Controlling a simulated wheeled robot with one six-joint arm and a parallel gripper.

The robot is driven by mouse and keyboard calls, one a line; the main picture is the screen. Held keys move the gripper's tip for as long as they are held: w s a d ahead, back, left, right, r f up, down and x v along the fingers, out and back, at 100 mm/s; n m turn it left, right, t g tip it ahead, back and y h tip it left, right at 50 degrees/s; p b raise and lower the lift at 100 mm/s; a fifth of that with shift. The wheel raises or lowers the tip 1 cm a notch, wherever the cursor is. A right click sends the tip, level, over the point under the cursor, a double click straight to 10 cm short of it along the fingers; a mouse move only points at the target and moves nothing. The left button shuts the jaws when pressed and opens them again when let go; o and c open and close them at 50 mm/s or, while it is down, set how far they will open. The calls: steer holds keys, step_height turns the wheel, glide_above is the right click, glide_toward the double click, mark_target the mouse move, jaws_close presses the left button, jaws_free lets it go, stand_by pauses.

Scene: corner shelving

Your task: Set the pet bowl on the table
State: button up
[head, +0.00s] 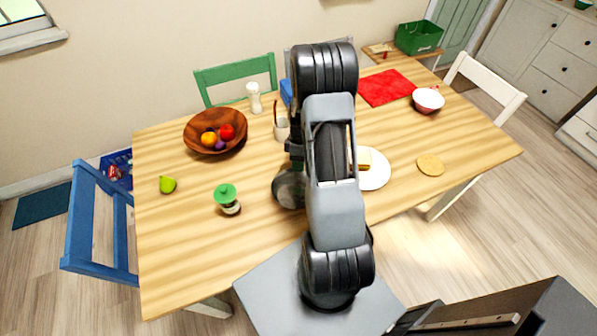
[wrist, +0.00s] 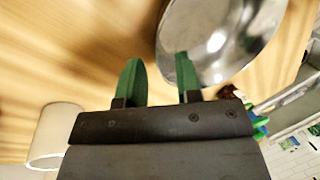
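The pet bowl is a shiny metal bowl (head: 287,188) on the wooden table, partly hidden by my arm in the head view. In the wrist view the bowl (wrist: 222,35) fills the upper right, cut off by the frame. My gripper (wrist: 157,65) shows two green fingers set apart, with wood grain and part of the bowl's rim region between and behind them. The right finger overlaps the bowl's edge in the picture; I cannot tell whether it touches. The table (head: 180,255) spreads under the bowl. In the head view my arm hides the fingertips.
A green-topped jar (head: 227,198) and a pear (head: 167,184) stand left. A wooden fruit bowl (head: 212,148) and a white cup (head: 281,131) are behind. A plate with a sandwich (head: 374,177) is right of my arm. The table's front left is clear.

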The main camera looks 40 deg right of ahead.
steer(key=a+r+m+t+h, duration=0.15)
steer(key=a+r, duration=0.25)
steer(key=r, duration=0.5)
steer(key=a+r+m+t, duration=0.1)
steer(key=a+r+m, duration=0.15)
steer(key=r, duration=0.65)
steer(key=s+a+r+m+t, duration=0.4)
steer(key=s+a+r+m, duration=0.1)
steer(key=s+a, duration=0.4)
steer(key=shift+s+a+r+m+h, duration=0.2)
steer(key=shift+s+r+m+h, duration=0.25)
steer(key=shift+r, duration=0.25)
